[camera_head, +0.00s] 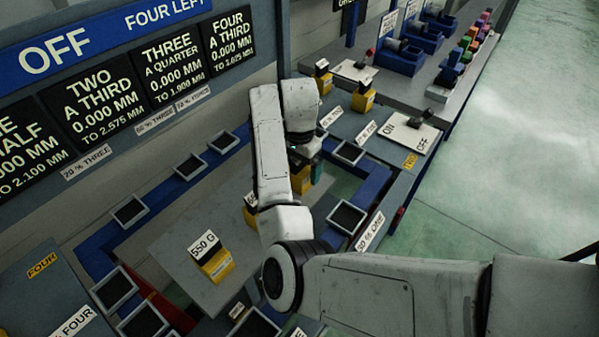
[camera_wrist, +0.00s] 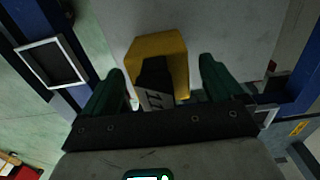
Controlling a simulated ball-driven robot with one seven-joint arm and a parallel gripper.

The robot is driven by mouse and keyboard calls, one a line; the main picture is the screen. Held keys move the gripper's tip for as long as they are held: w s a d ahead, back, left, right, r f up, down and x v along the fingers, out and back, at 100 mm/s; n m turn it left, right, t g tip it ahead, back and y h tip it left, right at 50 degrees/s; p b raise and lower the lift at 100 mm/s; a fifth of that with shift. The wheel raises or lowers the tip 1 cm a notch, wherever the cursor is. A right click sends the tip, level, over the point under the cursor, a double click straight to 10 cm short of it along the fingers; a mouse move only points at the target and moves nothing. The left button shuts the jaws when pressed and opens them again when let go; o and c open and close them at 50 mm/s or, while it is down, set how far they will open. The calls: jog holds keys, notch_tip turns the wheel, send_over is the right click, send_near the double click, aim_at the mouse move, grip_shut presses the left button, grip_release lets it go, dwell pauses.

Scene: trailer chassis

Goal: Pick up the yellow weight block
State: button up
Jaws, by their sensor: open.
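In the wrist view a yellow weight block (camera_wrist: 172,55) with a dark handle and a pale label stands on a grey surface. My gripper (camera_wrist: 168,82) has its two green fingers apart, one on each side of the block. I cannot tell whether either finger touches it. In the head view my arm partly hides this yellow block (camera_head: 301,181), and only a bit of a green finger (camera_head: 317,172) shows beside it. Another yellow block labelled 550 G (camera_head: 217,265) stands on the grey plate to the left. One more yellow block (camera_head: 250,213) is partly behind my arm.
Black square pads (camera_head: 190,167) in pale frames line the blue rails around the grey plate (camera_head: 180,245). More yellow blocks (camera_head: 363,100) stand on the bench behind. An ON/OFF panel (camera_head: 400,128) is at right. Open green floor (camera_head: 500,170) lies to the right.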

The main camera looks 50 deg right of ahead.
jog(key=c, duration=1.7)
grip_shut()
jog(key=shift+r, duration=0.1)
